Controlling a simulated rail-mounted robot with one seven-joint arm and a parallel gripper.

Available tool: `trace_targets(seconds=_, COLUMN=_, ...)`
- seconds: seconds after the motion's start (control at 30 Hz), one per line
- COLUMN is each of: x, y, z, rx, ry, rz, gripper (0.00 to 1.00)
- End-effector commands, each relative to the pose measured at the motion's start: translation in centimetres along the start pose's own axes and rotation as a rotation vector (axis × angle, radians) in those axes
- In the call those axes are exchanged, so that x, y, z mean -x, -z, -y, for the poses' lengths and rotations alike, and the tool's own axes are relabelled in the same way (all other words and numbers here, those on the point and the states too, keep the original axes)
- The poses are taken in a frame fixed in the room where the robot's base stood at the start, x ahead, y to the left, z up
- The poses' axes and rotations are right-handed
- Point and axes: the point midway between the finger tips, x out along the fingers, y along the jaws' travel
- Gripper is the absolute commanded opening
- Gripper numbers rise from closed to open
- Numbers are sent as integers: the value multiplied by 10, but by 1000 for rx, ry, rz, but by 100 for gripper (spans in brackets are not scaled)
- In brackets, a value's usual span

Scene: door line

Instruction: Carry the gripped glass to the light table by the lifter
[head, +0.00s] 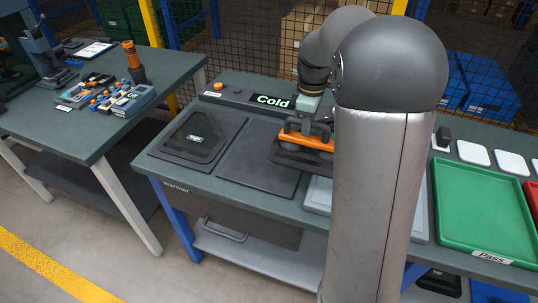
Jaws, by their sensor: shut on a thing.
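A dark glass pane (284,156) shows under the lifter, over the right edge of the bare middle black pad and partly behind my arm. Whether it touches anything below cannot be told. The light table (318,194) appears as a pale panel to the right of that pad; my arm hides most of it. Another dark glass with a label (200,140) lies on the left pad.
A "Cold" display (272,101) stands at the bench's back edge beside an orange button (218,87). A green "Pass" tray (485,205) and a red tray (533,195) are at the right, with white pads (473,153) behind. A tool bench (95,130) stands left.

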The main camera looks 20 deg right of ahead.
Motion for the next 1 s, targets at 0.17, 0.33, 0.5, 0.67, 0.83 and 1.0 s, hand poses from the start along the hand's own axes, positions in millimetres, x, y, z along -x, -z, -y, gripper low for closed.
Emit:
trace_targets(seconds=0.17, x=2, y=-2, z=-1, rx=-1, ry=-4, rz=-1, gripper=0)
trace_targets(seconds=0.33, x=2, y=-19, z=-2, rx=-4, ry=-5, rz=-1, gripper=0)
trace_targets(seconds=0.5, x=1, y=-38, z=-2, rx=-4, ry=-4, rz=-1, gripper=0)
trace_targets(seconds=0.67, x=2, y=-57, z=-3, rx=-4, ry=-4, rz=-1, gripper=0)
trace_targets(seconds=0.83, x=1, y=-77, z=-4, rx=-3, ry=-4, rz=0, gripper=0)
trace_targets(seconds=1.0, x=2, y=-97, z=-5, rx=-4, ry=-5, rz=-1, gripper=0)
